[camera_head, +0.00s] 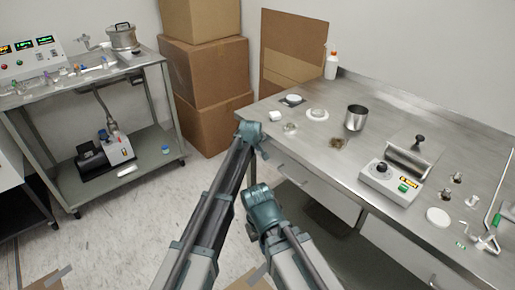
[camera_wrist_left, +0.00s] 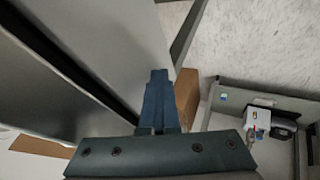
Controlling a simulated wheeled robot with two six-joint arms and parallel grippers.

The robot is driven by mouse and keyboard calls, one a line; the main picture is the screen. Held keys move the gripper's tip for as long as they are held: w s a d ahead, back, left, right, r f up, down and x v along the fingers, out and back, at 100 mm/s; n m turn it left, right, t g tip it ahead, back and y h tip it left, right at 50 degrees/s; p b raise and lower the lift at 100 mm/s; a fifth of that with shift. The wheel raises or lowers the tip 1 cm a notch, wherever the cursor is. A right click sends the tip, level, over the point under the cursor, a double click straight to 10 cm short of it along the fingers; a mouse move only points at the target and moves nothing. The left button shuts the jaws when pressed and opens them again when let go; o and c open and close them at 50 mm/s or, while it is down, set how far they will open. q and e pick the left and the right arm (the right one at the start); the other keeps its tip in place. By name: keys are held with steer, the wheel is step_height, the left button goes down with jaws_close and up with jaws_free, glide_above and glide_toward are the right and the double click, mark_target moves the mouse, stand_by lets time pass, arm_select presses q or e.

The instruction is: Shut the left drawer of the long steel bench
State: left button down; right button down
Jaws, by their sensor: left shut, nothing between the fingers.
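The long steel bench (camera_head: 350,110) runs along the right of the head view. Its left drawer (camera_head: 317,187) has a pale front with a bar handle (camera_head: 293,178). I cannot tell how far it stands out. My left gripper (camera_head: 263,151) is by the bench's left front corner, its fingers barely visible there. In the left wrist view the left gripper (camera_wrist_left: 158,75) is shut and empty, close beside a grey panel (camera_wrist_left: 115,35) with a dark gap along it. My right arm ends in a teal part (camera_head: 263,208) in front of the drawer; no fingers show.
Another drawer front (camera_head: 398,243) is farther right under the bench. Cardboard boxes (camera_head: 210,75) are stacked behind the bench's left end. A steel cart (camera_head: 160,110) stands at left, with open floor (camera_head: 165,205) between it and the bench.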

arm_select(q)
steer(key=s+a+r+p, duration=0.4)
steer(key=s+r+p, duration=0.4)
steer(key=shift+a, duration=0.4)
steer(key=s+a+f+m+g+y, duration=0.1)
steer(key=s+a+f+m+g, duration=0.15)
steer(key=s+a, duration=0.95)
steer(key=s+a+f+m+g+y, duration=0.1)
steer(key=s+a+f+m+g, duration=0.2)
steer(key=s+a, duration=0.8)
steer(key=s+d+r+m+g+p, duration=0.1)
steer(key=s+d+r+m+p, duration=0.1)
steer(key=d, duration=0.5)
steer(key=s+d+r+m+g+y+p, duration=0.1)
steer(key=s+d+r+m+p, duration=0.1)
steer(key=s+d+r+p, duration=0.2)
steer(key=s+d+r, duration=0.2)
steer(key=s+d, duration=0.1)
steer(key=s, duration=0.1)
steer(key=shift+s+d+p, duration=0.2)
steer(key=shift+s+p, duration=0.1)
steer(key=shift+p, duration=0.05)
